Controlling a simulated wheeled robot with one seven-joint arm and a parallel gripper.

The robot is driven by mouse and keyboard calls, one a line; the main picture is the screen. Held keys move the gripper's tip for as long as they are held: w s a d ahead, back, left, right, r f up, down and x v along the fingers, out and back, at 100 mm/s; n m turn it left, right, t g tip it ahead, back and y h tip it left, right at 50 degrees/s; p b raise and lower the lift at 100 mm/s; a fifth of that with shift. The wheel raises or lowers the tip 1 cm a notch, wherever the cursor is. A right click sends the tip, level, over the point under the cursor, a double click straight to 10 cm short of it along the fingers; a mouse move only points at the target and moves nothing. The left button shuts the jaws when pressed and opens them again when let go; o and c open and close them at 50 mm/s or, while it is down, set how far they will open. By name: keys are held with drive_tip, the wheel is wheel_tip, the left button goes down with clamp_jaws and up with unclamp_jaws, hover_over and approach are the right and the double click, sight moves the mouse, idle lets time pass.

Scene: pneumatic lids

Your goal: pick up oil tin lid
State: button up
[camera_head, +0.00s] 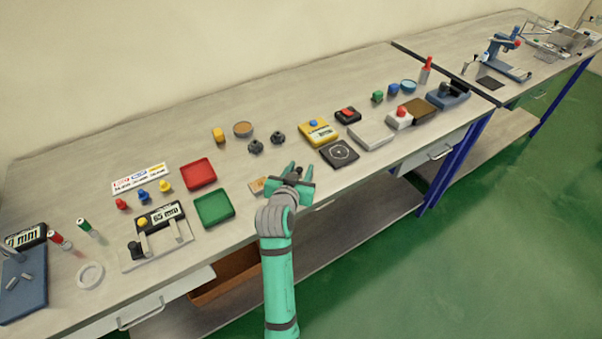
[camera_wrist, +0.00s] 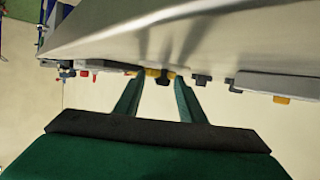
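No lid is clearly marked as the oil tin's, so I cannot tell which one it is. My gripper (camera_head: 301,171) is above the bench's front edge, right of the green tray and apart from both. In the wrist view its two fingers (camera_wrist: 160,78) are spread with nothing held between them; a yellow-and-black thing shows beyond them.
A green tray (camera_head: 214,209) and a red tray (camera_head: 199,174) lie left of my gripper. A black square plate (camera_head: 339,154) and a yellow box (camera_head: 320,132) lie to its right. Two dark knobs stand behind it. A small tan card (camera_head: 257,186) lies beside it.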

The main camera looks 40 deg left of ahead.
drive_tip(key=shift+w+a+f, duration=0.15)
drive_tip(key=shift+a, duration=0.3)
drive_tip(key=shift+w+d, duration=0.1)
drive_tip(key=shift+d, duration=0.15)
drive_tip(key=c, duration=0.4)
clamp_jaws()
